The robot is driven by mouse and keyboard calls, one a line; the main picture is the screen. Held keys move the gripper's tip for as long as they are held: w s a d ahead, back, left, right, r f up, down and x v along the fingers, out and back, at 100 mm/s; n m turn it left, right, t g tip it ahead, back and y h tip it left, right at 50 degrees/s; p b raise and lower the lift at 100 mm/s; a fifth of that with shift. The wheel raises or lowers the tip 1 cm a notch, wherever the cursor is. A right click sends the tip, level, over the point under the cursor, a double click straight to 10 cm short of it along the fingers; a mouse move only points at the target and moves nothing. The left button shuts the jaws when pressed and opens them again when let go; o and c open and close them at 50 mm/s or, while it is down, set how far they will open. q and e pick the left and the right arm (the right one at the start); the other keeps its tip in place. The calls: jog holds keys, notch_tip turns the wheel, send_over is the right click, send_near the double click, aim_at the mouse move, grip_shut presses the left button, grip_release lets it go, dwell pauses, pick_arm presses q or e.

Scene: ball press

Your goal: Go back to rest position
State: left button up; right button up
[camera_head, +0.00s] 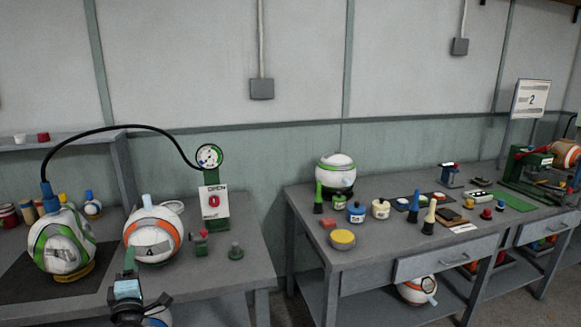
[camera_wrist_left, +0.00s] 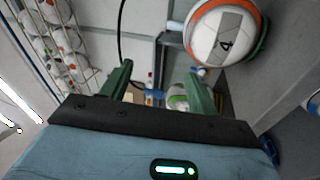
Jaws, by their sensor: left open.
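My left gripper (camera_head: 130,258) is low in the left of the head view, in front of the left table. In the left wrist view its two green fingers (camera_wrist_left: 160,82) stand apart with nothing held between them. An orange-banded white ball (camera_head: 152,240) sits on the left table close beyond the gripper. The same ball (camera_wrist_left: 225,32) is at the upper right in the wrist view, apart from the fingers. A green-banded ball (camera_head: 62,245) with a blue fitting and black hose sits farther left. My right gripper is not in view.
A gauge (camera_head: 209,156) on a green post stands behind the balls. The right table (camera_head: 375,255) holds a white ball (camera_head: 336,172), pots, small tools and a green press (camera_head: 530,165). A gap separates the tables. A ball rack (camera_wrist_left: 60,40) shows in the wrist view.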

pick_arm(q)
notch_tip(320, 180, down, 8)
jog(key=f+m+g+h, duration=0.1)
jog(key=m+g+h, duration=0.4)
jog(key=m, duration=1.8)
jog(key=s+d+f+g+h, duration=0.1)
jog(key=s+d+f, duration=0.3)
jog(key=s+f, duration=0.35)
jog(key=s+d+f+g+h, duration=0.1)
jog(key=s+d+f, duration=0.45)
jog(key=s, duration=0.25)
jog(key=s+d+f+g, duration=0.1)
jog(key=s+d+f, duration=0.1)
jog(key=s, duration=0.8)
jog(key=s+d+f+g+h, duration=0.1)
jog(key=s+d+f, duration=0.2)
jog(key=s, duration=0.7)
jog(key=s+d+f+g+h, duration=0.1)
jog(key=s+d, duration=0.3)
jog(key=s, duration=0.7)
jog(key=shift+d+f+n+g, duration=0.35)
jog(key=shift+f+g, duration=0.15)
jog(key=shift+f, duration=0.25)
